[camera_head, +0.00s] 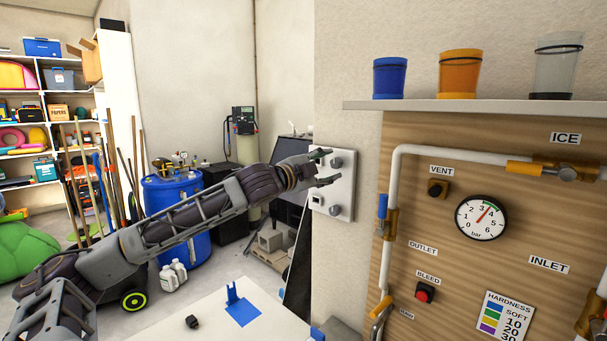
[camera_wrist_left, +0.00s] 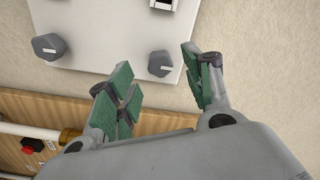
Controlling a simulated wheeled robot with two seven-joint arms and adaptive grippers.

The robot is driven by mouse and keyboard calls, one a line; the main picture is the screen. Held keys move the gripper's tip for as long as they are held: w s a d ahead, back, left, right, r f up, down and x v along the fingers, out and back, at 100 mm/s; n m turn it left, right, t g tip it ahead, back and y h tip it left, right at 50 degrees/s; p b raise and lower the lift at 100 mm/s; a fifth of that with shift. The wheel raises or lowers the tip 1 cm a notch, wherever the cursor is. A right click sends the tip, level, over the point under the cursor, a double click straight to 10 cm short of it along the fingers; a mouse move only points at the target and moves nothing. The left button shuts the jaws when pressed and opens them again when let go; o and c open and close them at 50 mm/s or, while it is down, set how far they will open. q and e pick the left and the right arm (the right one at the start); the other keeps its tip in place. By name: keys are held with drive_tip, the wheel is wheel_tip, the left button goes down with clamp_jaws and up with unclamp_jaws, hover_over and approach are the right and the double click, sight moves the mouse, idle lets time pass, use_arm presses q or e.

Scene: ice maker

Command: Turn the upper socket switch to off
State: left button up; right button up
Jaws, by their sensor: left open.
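The white socket panel (camera_head: 345,186) is on the pale wall, left of the wooden board. Its upper socket switch (camera_head: 337,162) is a grey round knob; a lower grey knob (camera_head: 334,210) sits beneath it. My left gripper (camera_head: 325,168) is open in front of the panel's upper part, its fingers above and below the upper knob's height. In the left wrist view the upper knob (camera_wrist_left: 161,63) shows a pale pointer line and lies beyond the open, empty fingers (camera_wrist_left: 165,90), apparently not touched. The lower knob (camera_wrist_left: 48,46) is farther left there. The gripper partly hides the panel. My right gripper is not in view.
The wooden board (camera_head: 455,160) with pipes, valves and a gauge (camera_head: 481,217) is right of the panel. A shelf (camera_head: 480,104) with cups juts out above it. A white table (camera_head: 210,310) with a blue piece (camera_head: 242,311) is below. A blue barrel (camera_head: 172,220) stands behind my arm.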

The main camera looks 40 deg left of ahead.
use_arm(q)
drive_tip(key=shift+s+a, duration=0.1)
drive_tip(key=shift+s, duration=0.5)
drive_tip(key=s, duration=0.7)
drive_tip(key=shift+a, duration=0.4)
drive_tip(key=shift+f, duration=0.1)
idle(0.4)
